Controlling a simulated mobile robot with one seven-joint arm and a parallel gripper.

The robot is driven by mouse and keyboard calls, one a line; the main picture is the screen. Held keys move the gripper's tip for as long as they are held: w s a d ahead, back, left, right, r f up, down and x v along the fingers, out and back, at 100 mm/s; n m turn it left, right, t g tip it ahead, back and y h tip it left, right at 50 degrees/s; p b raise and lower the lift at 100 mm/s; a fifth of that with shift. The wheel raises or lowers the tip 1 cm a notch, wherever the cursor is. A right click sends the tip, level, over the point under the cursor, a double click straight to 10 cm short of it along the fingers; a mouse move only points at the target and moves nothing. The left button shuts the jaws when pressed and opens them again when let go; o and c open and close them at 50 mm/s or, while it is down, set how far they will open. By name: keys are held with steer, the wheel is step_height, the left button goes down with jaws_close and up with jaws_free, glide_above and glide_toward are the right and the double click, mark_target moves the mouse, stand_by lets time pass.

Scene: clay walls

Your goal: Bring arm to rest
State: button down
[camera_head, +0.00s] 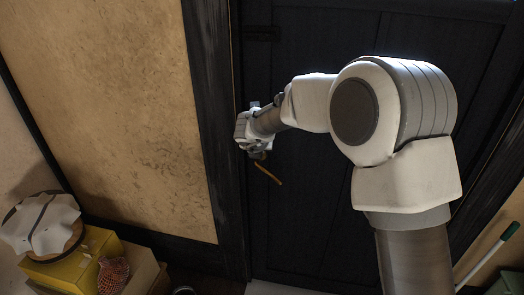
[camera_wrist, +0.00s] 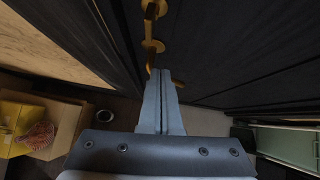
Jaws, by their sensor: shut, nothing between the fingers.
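My arm reaches from the right of the head view toward a dark door (camera_head: 320,220). My gripper (camera_head: 258,154) is near the door's left edge, beside a brass-coloured handle (camera_head: 268,173). In the wrist view my gripper (camera_wrist: 161,72) has its two grey fingers together with nothing between them. Brass door hardware (camera_wrist: 152,46) shows just beyond the fingertips. Whether the fingers touch it I cannot tell.
A yellow box (camera_head: 62,272) stands at lower left with a round cloth-covered item (camera_head: 42,226) and a red netted item (camera_head: 113,275). A clay wall (camera_head: 120,110) fills the left. A green-and-white pole (camera_head: 490,252) leans at lower right.

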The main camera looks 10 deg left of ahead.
steer(key=s+d+r+n+t+y+p, duration=0.1)
steer(key=s+d+r+n+y, duration=0.15)
steer(key=r+n, duration=0.45)
steer(key=s+d+r+n+t+y, duration=0.1)
steer(key=s+d+r+n+t, duration=0.15)
steer(key=r, duration=0.75)
steer(key=s+d+r+n+g+y, duration=0.1)
steer(key=s+d+r+n+g, duration=0.1)
steer(key=s+d+r+n, duration=0.55)
steer(key=s+d+f+n+g+h+p, duration=0.1)
steer(key=s+d+f+n, duration=0.3)
steer(key=s+d+n, duration=0.4)
steer(key=s+d+f+n+g+h+p, duration=0.1)
steer(key=s+d+f+n+g+h, duration=0.2)
steer(key=s+d+n, duration=0.6)
steer(key=s+d+f+h, duration=0.1)
steer(key=s+d+f, duration=0.1)
steer(key=s, duration=0.4)
steer(key=shift+d+g+h, duration=0.35)
steer(key=shift+d, duration=0.05)
